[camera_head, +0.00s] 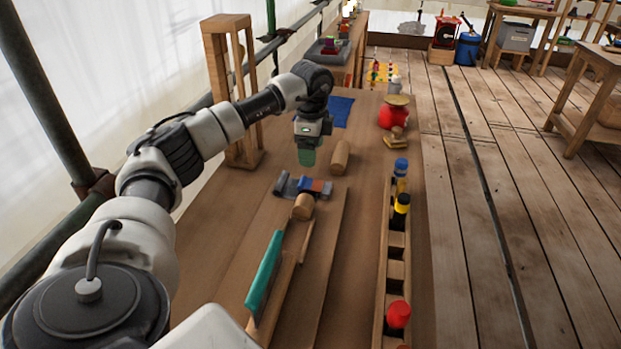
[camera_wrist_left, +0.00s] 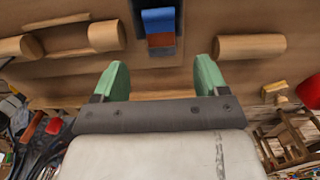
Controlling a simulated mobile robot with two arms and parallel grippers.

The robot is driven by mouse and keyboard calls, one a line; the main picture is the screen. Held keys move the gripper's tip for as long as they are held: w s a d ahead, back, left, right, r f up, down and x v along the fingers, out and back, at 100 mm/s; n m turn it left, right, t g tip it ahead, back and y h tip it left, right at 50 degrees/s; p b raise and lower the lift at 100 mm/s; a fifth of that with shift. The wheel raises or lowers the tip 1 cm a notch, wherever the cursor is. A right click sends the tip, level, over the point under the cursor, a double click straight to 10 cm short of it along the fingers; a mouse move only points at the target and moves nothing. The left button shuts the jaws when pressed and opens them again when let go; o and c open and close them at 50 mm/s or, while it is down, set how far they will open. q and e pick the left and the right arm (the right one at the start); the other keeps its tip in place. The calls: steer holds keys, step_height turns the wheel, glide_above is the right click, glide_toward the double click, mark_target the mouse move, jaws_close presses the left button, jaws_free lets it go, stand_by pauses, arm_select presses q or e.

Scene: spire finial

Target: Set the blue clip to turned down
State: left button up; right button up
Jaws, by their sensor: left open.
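The blue clip (camera_head: 304,184) is part of a small grey fixture with a red-orange piece beside it, on the workbench. In the left wrist view the blue clip (camera_wrist_left: 158,20) shows at the top centre, above the red-orange piece (camera_wrist_left: 160,39). Whether the clip is turned up or down I cannot tell. My left gripper (camera_head: 306,156) points down above the bench, just beyond the fixture in the head view. Its green fingers (camera_wrist_left: 162,78) are apart and empty in the wrist view, with the clip ahead of them. My right gripper is not in view.
Wooden cylinders (camera_head: 340,157) (camera_head: 303,207) lie near the fixture. A teal-edged tool (camera_head: 264,272) lies in front. A wooden rack (camera_head: 392,270) with capped bottles runs along the right edge. A wooden frame (camera_head: 214,66) stands at left; a red pot (camera_head: 392,118) is farther back.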

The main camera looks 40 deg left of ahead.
mark_target(310, 184)
arm_select(q)
step_height(310, 184, down, 9)
steer(key=shift+f, duration=0.15)
steer(key=shift+c, duration=0.3)
steer(key=c, duration=0.9)
steer(key=shift+o, duration=0.2)
steer(key=shift+s+a+f+t+h+p, duration=0.1)
steer(key=shift+a+f+t+h+p, duration=0.15)
steer(key=shift+t+h+p, duration=0.45)
steer(key=shift+d, duration=0.1)
steer(key=o, duration=0.9)
steer(key=shift+r, duration=0.1)
steer(key=r, duration=0.3)
steer(key=a+r, duration=0.1)
steer(key=r, duration=0.3)
steer(key=s+r, duration=0.1)
steer(key=r, duration=0.2)
steer(key=shift+a+r+b, duration=0.2)
steer(key=shift+a+b, duration=0.15)
steer(key=shift+a, duration=0.05)
